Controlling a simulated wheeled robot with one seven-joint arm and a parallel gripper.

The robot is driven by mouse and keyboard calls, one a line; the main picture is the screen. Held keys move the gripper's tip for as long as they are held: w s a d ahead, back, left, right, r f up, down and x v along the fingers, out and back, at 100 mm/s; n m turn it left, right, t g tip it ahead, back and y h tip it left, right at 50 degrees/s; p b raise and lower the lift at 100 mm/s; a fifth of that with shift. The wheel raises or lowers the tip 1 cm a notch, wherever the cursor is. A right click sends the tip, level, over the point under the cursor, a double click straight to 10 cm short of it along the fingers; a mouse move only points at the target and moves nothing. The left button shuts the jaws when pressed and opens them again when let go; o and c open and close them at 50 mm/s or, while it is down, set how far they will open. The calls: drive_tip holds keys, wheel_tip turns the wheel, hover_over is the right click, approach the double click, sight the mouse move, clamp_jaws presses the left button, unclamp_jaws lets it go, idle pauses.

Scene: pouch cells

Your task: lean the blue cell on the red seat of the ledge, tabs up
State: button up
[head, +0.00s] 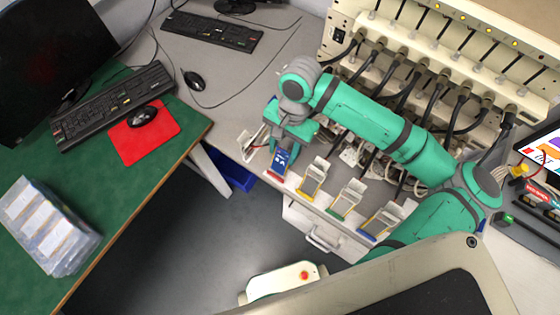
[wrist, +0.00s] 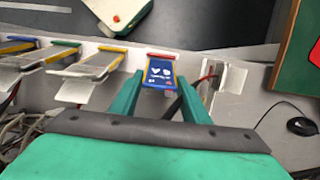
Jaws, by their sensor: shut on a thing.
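The blue cell (head: 281,160) has white markings on its face and hangs below my gripper (head: 288,142). In the wrist view the blue cell (wrist: 160,74) is between the two green fingers of my gripper (wrist: 160,84), which is shut on it. The red seat (head: 275,179) is at the left end of the light ledge (head: 322,208). In the wrist view the red seat (wrist: 161,55) shows just beyond the cell's far end. The cell's lower end is at the red strip; I cannot tell whether they touch. The tabs are not clearly visible.
Yellow (head: 305,193), green (head: 336,214) and blue (head: 367,236) seats with pale rests stand along the ledge to the right. A white holder with a cable (head: 250,140) is close on the left. Cables crowd the area behind.

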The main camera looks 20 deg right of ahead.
drive_tip(key=shift+w+d+r, duration=0.2)
drive_tip(key=shift+d+r, duration=0.1)
drive_tip(key=shift+r, duration=0.6)
drive_tip(key=shift+w+d+r, duration=0.25)
drive_tip(key=shift+r, duration=0.65)
drive_tip(key=shift+w+d+r, duration=0.2)
drive_tip(key=shift+d+r, duration=0.1)
drive_tip(key=shift+r, duration=0.6)
drive_tip(key=r, duration=0.1)
drive_tip(key=a+r, duration=0.1)
drive_tip(key=s, duration=0.1)
drive_tip(key=shift+a+r+t+h, duration=0.15)
drive_tip(key=shift+r+t+h, duration=0.15)
drive_tip(key=shift+r+h, duration=0.1)
drive_tip(key=shift+f, duration=1.4)
drive_tip(key=shift+f, duration=0.1)
drive_tip(key=shift+s+a+f, duration=0.15)
drive_tip(key=shift+a+f, duration=0.05)
drive_tip(key=shift+f, duration=0.65)
drive_tip(key=shift+s+a+f, duration=0.15)
drive_tip(key=shift+f, duration=0.75)
drive_tip(key=shift+s+a+f, duration=0.15)
drive_tip(key=shift+a+f, duration=0.05)
drive_tip(key=shift+f, duration=0.65)
